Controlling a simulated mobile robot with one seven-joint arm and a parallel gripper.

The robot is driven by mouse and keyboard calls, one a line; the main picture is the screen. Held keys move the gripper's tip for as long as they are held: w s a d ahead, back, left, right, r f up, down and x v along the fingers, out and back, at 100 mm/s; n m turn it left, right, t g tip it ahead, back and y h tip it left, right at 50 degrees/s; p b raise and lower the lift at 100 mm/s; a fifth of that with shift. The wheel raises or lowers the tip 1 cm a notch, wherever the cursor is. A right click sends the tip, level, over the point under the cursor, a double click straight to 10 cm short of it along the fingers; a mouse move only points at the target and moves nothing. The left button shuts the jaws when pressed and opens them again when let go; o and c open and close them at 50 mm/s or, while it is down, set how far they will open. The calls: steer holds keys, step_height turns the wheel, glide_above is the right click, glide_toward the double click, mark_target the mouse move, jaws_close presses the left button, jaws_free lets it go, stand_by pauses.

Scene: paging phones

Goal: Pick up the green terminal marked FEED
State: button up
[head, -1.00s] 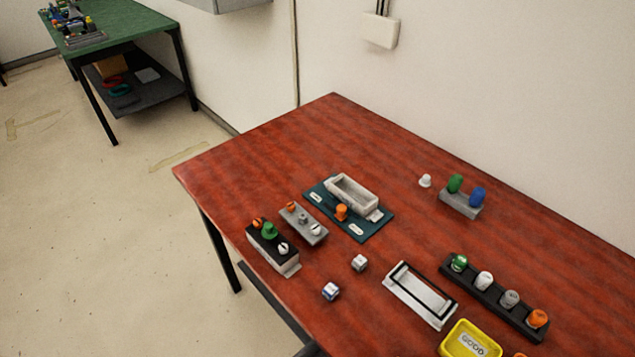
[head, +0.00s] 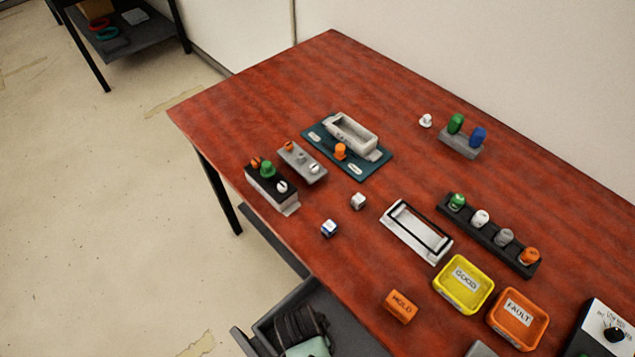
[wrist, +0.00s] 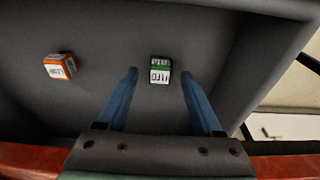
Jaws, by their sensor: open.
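In the wrist view a small green and white terminal (wrist: 160,70) lies in a grey drawer. Its white face carries dark print, too small and turned to read surely as FEED. My gripper (wrist: 160,73) is open, with a blue finger on either side of the terminal in the picture. I see no contact, and the depth between them is unclear. An orange and white terminal (wrist: 61,67) lies to the left in the same drawer. In the head view the drawer (head: 247,340) is open below the table; my arm covers part of it and the terminals do not show.
The red table (head: 250,95) has its front edge above the drawer. On it are a yellow GOOD tray (head: 485,298), an orange FAULT tray (head: 541,330), an orange HOLD block (head: 401,306) and a black rail of knobs (head: 490,239). Grey drawer walls (wrist: 240,70) surround the terminals.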

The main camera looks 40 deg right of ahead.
steer(key=shift+d+f, duration=0.1)
steer(key=shift+f, duration=0.6)
jaws_close()
